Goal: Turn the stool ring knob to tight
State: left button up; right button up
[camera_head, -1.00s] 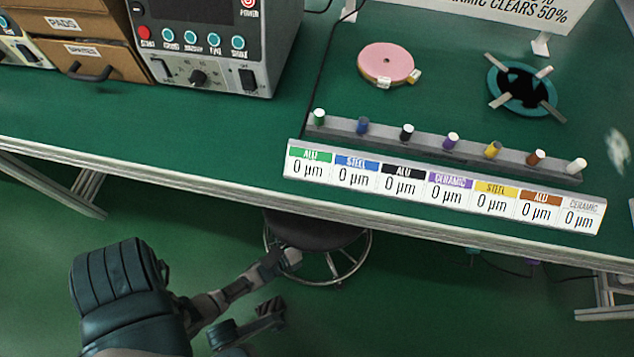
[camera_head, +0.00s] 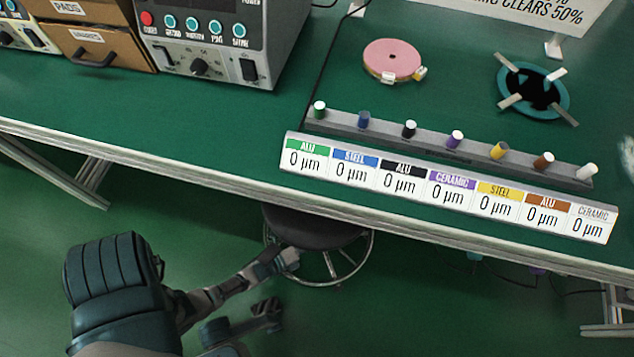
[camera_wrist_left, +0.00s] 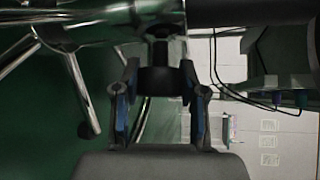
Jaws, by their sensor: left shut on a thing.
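The stool (camera_head: 315,230) stands under the front edge of the bench, with a dark round seat and a chrome ring (camera_head: 370,250) around its legs. My left gripper (camera_head: 288,259) reaches in from the left to the near-left side of the stool, below the seat. In the left wrist view, a dark knob (camera_wrist_left: 158,79) sits between the two fingers of the left gripper (camera_wrist_left: 158,90), beside the chrome tubes. The fingers are shut on this knob. Its markings and its turned position cannot be made out. My right gripper is not in view.
The green bench top (camera_head: 230,120) overhangs the stool, and its pale front edge (camera_head: 200,172) runs above my left arm. A label strip (camera_head: 440,188), a rack of capped pegs (camera_head: 400,140) and a pink disc (camera_head: 392,60) sit on it. The floor left of the stool is open.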

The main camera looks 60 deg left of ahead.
pick_arm(q)
jog(key=shift+a+n+t, duration=0.25)
jog(key=shift+n+t, duration=0.55)
jog(key=shift+a+n+t, duration=0.1)
jog(key=shift+n+t, duration=0.7)
jog(key=shift+s, duration=0.1)
jog(key=o, duration=1.2)
jog(key=shift+f, duration=0.1)
jog(key=shift+c, duration=0.2)
jog(key=s+f, duration=0.1)
jog(key=s, duration=0.6)
jog(key=shift+s+d, duration=0.15)
jog(key=shift+d, duration=0.2)
